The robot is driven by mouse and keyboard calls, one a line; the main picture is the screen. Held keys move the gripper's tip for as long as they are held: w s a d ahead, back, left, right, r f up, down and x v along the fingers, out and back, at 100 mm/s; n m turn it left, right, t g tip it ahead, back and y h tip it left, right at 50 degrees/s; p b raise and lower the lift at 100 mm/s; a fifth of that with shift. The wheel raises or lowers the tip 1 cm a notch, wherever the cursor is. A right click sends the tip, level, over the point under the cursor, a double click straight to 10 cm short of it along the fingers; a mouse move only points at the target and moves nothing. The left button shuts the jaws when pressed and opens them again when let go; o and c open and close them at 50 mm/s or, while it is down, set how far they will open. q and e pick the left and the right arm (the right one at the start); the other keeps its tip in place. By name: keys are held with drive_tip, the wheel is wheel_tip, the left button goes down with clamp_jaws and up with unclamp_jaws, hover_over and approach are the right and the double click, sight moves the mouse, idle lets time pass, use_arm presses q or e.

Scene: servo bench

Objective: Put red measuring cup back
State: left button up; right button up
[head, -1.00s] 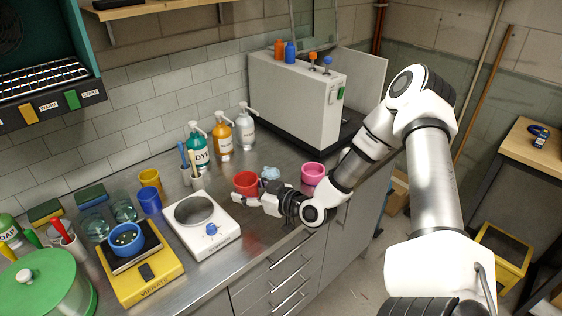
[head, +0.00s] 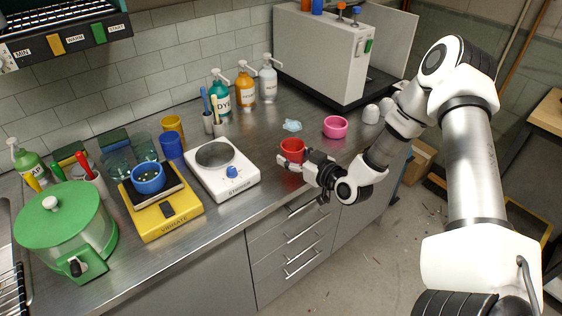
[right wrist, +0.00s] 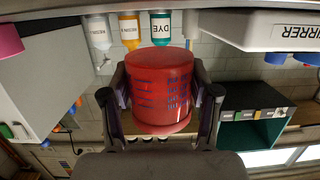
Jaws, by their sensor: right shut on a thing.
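The red measuring cup (head: 293,148) is near the front edge of the metal counter, right of the white stirrer (head: 222,170). My right gripper (head: 294,163) is shut on it from the front right. In the right wrist view the cup (right wrist: 160,90) sits between the two fingers, with blue printed marks on its side; that view is upside down. I cannot tell whether its base touches the counter. My left gripper is not in view.
A pink cup (head: 335,127) and a light blue crumpled cloth (head: 292,125) lie behind the red cup. Pump bottles (head: 243,88) line the wall. The yellow vibrator (head: 165,212) and a green lidded pot (head: 65,225) stand left. Drawers (head: 290,235) are below the counter edge.

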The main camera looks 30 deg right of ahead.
drive_tip(key=shift+f+x, duration=0.15)
drive_tip(key=shift+x, duration=0.45)
drive_tip(key=shift+f+x, duration=0.15)
drive_tip(key=shift+x, duration=0.5)
drive_tip(key=w+f, duration=0.2)
drive_tip(key=w, duration=0.1)
drive_tip(key=shift+a+f, duration=0.2)
drive_tip(key=shift+f, duration=0.1)
drive_tip(key=o, duration=1.2)
drive_tip(key=shift+o, duration=0.2)
drive_tip(key=shift+s+d+r, duration=0.1)
drive_tip(key=shift+s+r, duration=0.1)
drive_tip(key=shift+s, duration=0.05)
drive_tip(key=v, duration=1.1)
drive_tip(key=shift+w+d+r+p, duration=0.1)
drive_tip(key=shift+p, duration=0.2)
drive_tip(key=shift+s, duration=0.4)
